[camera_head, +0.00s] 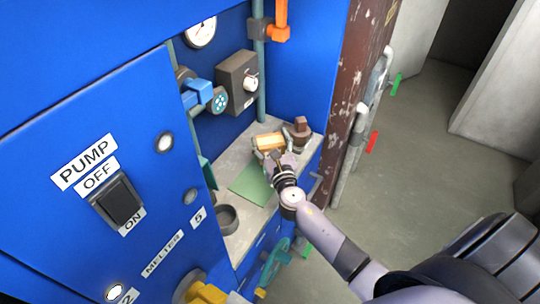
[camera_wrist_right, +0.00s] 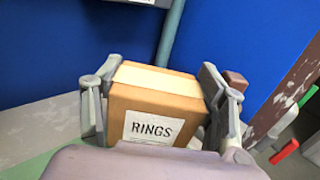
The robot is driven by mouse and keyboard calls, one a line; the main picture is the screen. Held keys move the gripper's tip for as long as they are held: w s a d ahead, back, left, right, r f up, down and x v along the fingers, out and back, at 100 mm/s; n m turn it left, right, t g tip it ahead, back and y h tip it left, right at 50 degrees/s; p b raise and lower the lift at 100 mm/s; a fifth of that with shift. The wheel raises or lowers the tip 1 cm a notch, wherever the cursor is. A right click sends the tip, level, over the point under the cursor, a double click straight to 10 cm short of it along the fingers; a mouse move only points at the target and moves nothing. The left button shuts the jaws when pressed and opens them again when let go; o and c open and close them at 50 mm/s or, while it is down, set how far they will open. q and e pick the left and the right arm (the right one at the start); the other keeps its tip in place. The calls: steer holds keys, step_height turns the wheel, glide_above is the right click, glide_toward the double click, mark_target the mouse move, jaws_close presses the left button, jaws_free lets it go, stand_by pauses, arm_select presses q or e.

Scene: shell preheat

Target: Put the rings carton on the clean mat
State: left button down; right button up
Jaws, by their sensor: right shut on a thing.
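The rings carton (camera_wrist_right: 155,98) is a tan box with a pale top strip and a label reading RINGS. It sits between the two fingers of my right gripper (camera_wrist_right: 160,112), which is shut on it. In the head view the carton (camera_head: 270,141) and the right gripper (camera_head: 270,148) are over the back part of the grey shelf. A green mat (camera_head: 251,184) lies flat on the shelf, nearer than the carton; I take it for the clean mat. Whether the carton touches the shelf is hard to tell. My left gripper is not in view.
A brown-topped dark object (camera_head: 301,129) stands just right of the carton on the grey shelf (camera_head: 235,235). A round dark cup (camera_head: 227,218) stands at the shelf's near end. Blue panels with a valve (camera_head: 200,94) and knob box (camera_head: 238,82) border the left and back.

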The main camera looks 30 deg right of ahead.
steer(key=shift+f+b, duration=1.05)
steer(key=shift+f, duration=1)
steer(key=shift+f, duration=0.15)
steer(key=o, duration=1.2)
